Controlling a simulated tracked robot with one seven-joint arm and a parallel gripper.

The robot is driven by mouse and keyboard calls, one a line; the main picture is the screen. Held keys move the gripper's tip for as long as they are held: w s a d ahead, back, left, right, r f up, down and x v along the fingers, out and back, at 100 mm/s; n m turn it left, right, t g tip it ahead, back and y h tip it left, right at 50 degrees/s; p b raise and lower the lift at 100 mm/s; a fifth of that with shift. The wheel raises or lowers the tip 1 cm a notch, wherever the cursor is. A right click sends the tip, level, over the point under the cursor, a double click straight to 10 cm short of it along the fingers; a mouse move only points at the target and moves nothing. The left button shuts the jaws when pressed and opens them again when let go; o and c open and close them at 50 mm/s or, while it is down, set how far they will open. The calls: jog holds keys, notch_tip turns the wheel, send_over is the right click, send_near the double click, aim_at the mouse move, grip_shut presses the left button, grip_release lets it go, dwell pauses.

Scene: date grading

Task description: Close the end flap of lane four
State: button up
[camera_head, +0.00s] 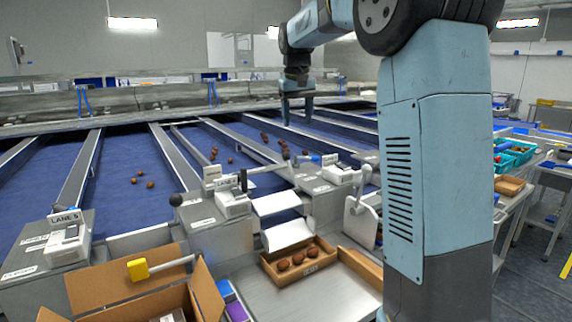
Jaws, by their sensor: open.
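My gripper (297,120) is open and empty, pointing down above the blue lanes at upper centre, well apart from the lane ends. A white end flap (277,203) slopes down at the front of the centre lane, with a second white sloping plate (287,233) below it. A white labelled unit (233,203) stands left of this flap; its lane number is too small to read surely. The unit at far left is marked LANE 5 (65,219).
A cardboard tray (318,262) holding several dates sits below the plates. An open cardboard box (110,277) with a yellow-headed tool (138,269) stands at front left. My arm hides part of the right side.

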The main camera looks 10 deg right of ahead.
jog(key=g, duration=0.1)
send_over(287, 161)
jog(key=a, duration=0.1)
notch_tip(287, 161, down, 5)
jog(key=w, duration=0.1)
jog(key=shift+g+h, duration=0.3)
jog(key=f, duration=0.4)
jog(key=d+f, duration=0.1)
jog(key=f, duration=0.9)
jog(key=shift+w+d, duration=0.1)
jog(key=shift+d, duration=0.1)
jog(key=shift+c, duration=0.2)
grip_shut()
